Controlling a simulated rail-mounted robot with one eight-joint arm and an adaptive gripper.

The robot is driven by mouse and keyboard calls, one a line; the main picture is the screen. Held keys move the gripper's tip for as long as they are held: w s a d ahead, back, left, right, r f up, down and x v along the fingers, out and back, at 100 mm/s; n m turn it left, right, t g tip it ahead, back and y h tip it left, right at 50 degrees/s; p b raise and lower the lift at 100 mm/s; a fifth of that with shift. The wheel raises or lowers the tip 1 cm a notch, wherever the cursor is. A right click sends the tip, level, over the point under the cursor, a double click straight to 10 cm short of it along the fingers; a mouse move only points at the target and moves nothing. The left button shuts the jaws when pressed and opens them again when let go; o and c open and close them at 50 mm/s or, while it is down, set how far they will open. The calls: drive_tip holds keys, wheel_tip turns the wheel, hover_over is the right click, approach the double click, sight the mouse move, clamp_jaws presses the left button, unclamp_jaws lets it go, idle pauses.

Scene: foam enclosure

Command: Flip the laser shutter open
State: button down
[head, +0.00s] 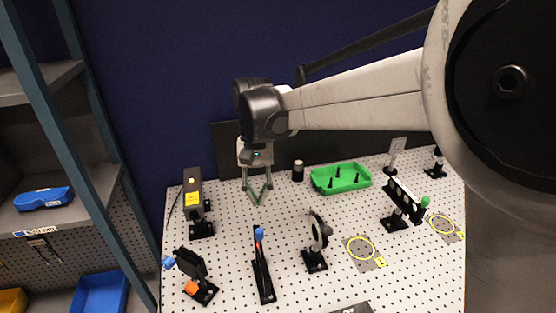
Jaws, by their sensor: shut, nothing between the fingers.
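My gripper (257,201) points down above the back left of the perforated board, with its thin fingers closed and empty. It is apart from the nearby parts. A grey laser box (193,188) with a yellow label stands on a black base to its left. In front of the laser is a black plate fixture (190,263) with a blue knob and an orange part. To its right, a narrow black base (264,282) carries a short post with a blue tip (260,234). I cannot tell for certain which of these two fixtures is the shutter, nor its state.
A round optic mount (317,237) stands right of the blue-tipped post. A green tray (341,178) with black pegs and a small dark cylinder (298,171) are at the back. A long black mount (402,199) is on the right. Shelves with blue bins (99,293) are at left.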

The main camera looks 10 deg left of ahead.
sight(259, 240)
drive_tip(key=s+f, duration=0.1)
drive_tip(key=s+d+f, duration=0.1)
drive_tip(key=s, duration=0.1)
drive_tip(key=shift+s+f+p, duration=0.15)
drive_tip(key=shift+f+p, duration=0.15)
drive_tip(key=shift+p, duration=0.1)
drive_tip(key=shift+s+d, duration=0.25)
drive_tip(key=shift+s, duration=0.4)
drive_tip(key=shift+w+f, duration=0.1)
